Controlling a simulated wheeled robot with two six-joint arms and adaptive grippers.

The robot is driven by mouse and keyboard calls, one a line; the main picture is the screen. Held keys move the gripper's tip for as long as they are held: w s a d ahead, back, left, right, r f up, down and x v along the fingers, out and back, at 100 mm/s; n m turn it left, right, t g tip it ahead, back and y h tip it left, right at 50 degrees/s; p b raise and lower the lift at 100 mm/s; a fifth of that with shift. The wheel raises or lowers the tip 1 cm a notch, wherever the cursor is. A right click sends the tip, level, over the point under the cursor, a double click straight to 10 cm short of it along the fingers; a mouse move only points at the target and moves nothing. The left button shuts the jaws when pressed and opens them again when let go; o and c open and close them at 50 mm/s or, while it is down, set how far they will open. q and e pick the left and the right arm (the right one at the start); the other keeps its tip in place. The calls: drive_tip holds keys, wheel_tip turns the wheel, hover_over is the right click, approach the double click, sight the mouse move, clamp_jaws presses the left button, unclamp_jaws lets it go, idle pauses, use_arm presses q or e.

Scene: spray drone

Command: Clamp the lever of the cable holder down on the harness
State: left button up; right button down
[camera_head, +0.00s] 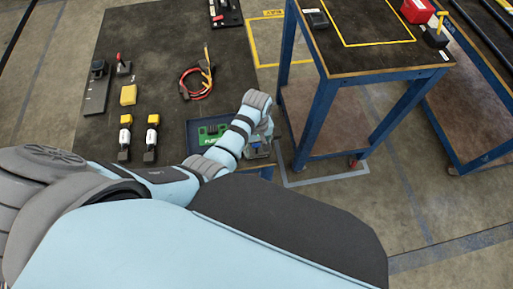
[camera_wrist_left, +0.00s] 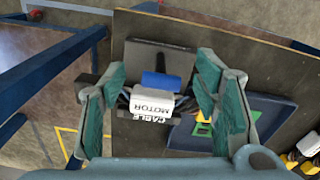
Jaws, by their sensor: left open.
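The cable holder (camera_wrist_left: 152,52) is a dark plate marked CABLE, lying at the table edge in the left wrist view. A blue rounded piece (camera_wrist_left: 160,81) sits over it, perhaps the lever's grip. Just below it is a white piece marked MOTOR (camera_wrist_left: 150,103), seemingly the harness's tag, with dark cable ends at its sides. My left gripper (camera_wrist_left: 160,105) is open, one finger on each side of these pieces, with gaps showing. In the head view my left gripper (camera_head: 259,138) is at the table's front right corner and largely hides the holder. My right gripper is not in view.
A blue tray (camera_head: 198,144) with a green piece lies just left of the gripper. A red cable loop (camera_head: 187,84), a yellow block (camera_head: 129,95) and small bottles (camera_head: 125,138) are on the dark table. A blue-framed cart (camera_head: 325,110) stands close on the right.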

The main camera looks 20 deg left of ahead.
use_arm(q)
drive_tip(key=shift+f, duration=0.6)
drive_tip(key=shift+r, duration=0.1)
drive_tip(key=shift+c, duration=0.7)
drive_tip(key=c, duration=1)
drive_tip(key=shift+w+a+f+g+h+b, duration=0.2)
drive_tip(key=shift+w+g+h+b, duration=0.15)
drive_tip(key=shift+b, duration=0.25)
drive_tip(key=g+b, duration=0.1)
drive_tip(key=b, duration=0.2)
drive_tip(key=g+h+b, duration=0.1)
drive_tip(key=b, duration=0.3)
drive_tip(key=w+a+f+g+h+b, duration=0.1)
drive_tip(key=g+b, duration=0.1)
drive_tip(key=b, duration=0.2)
drive_tip(key=shift+w+f, duration=0.1)
drive_tip(key=shift+r, duration=0.4)
drive_tip(key=shift+c, duration=0.2)
